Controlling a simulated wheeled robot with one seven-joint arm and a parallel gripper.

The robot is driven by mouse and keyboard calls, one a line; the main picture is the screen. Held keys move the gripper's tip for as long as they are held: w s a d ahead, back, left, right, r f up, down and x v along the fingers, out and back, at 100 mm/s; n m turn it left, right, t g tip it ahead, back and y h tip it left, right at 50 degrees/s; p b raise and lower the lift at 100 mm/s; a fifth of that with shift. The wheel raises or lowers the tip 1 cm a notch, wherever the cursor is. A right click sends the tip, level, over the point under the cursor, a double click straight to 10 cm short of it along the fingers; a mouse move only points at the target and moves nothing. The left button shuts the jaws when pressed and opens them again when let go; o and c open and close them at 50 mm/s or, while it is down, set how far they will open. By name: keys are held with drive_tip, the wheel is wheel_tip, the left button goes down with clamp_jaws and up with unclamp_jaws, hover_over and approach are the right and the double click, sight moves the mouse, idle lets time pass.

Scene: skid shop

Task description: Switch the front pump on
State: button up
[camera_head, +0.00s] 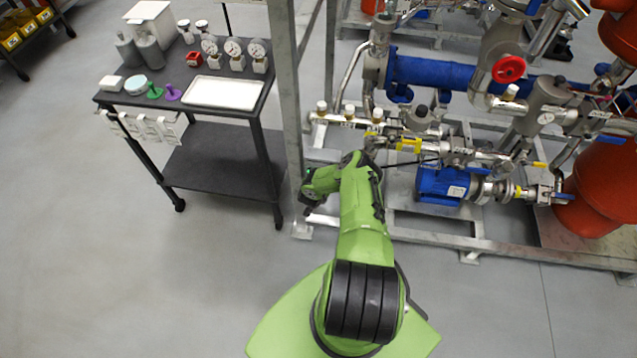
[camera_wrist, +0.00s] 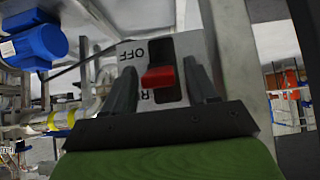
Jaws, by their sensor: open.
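In the wrist view a grey switch box (camera_wrist: 195,45) carries a black panel with a red switch handle (camera_wrist: 158,77). "OFF" is printed at its upper left; a lower label, partly hidden, shows an "R". The handle lies crosswise in the picture. My gripper (camera_wrist: 162,84) is open, with one dark finger on each side of the handle; contact cannot be told. In the head view my gripper (camera_head: 308,206) is small and dark beside the skid's front left post, and the switch is not discernible. A pump with a blue motor (camera_head: 442,183) sits low on the skid; a blue motor also shows in the wrist view (camera_wrist: 36,46).
The steel skid frame (camera_head: 290,80) and its pipes stand close to my arm. A dark cart (camera_head: 225,158) with gauges and a white tray (camera_head: 222,92) stands to the left. Red tanks (camera_head: 600,180) stand at the right. The floor at front left is clear.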

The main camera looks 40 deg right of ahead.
drive_tip(key=p+v, duration=0.9)
drive_tip(key=v, duration=0.6)
drive_tip(key=shift+s+r, duration=0.15)
drive_tip(key=shift+r, duration=0.1)
